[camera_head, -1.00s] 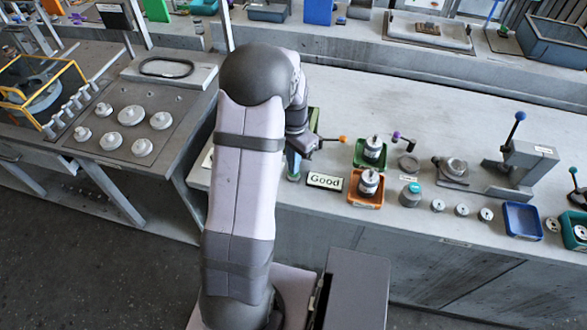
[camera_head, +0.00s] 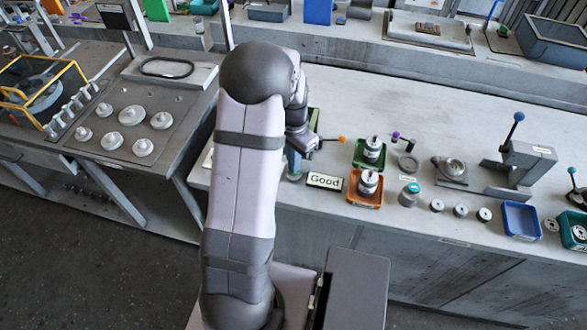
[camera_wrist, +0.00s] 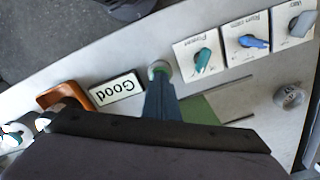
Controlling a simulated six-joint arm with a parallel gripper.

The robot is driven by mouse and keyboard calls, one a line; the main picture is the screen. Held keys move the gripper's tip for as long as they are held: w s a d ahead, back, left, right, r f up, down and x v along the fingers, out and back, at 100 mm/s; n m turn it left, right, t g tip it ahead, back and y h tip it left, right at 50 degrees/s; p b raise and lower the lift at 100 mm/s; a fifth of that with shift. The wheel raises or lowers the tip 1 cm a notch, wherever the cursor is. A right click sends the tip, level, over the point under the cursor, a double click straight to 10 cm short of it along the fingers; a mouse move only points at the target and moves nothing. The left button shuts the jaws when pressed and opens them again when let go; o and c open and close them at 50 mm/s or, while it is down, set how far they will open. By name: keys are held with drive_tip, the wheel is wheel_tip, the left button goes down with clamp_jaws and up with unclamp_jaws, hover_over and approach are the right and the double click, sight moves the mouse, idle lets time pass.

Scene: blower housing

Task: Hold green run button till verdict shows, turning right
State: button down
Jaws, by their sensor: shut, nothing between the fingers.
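A small sign reading "Good" (camera_head: 325,181) stands at the bench's front edge. It also shows upside down in the wrist view (camera_wrist: 117,88). My gripper (camera_wrist: 159,82) shows as narrow blue-green fingers, shut and empty. Their tips are at a round green button (camera_wrist: 158,67) with a grey rim, and appear to touch it. The fingers hide part of the button, so I cannot tell how far it is pressed. In the head view my arm hides much of this spot, and the gripper (camera_head: 293,163) points down just left of the sign.
An orange tray (camera_head: 365,202) and a green tray (camera_head: 368,165) hold metal parts right of the sign. In the wrist view, a teal knob (camera_wrist: 202,62), a blue knob (camera_wrist: 254,42) and a grey knob (camera_wrist: 301,24) sit on white labelled plates near the button.

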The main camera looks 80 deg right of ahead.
wheel_tip(320, 180, up, 6)
drive_tip(key=p, duration=0.5)
idle(0.7)
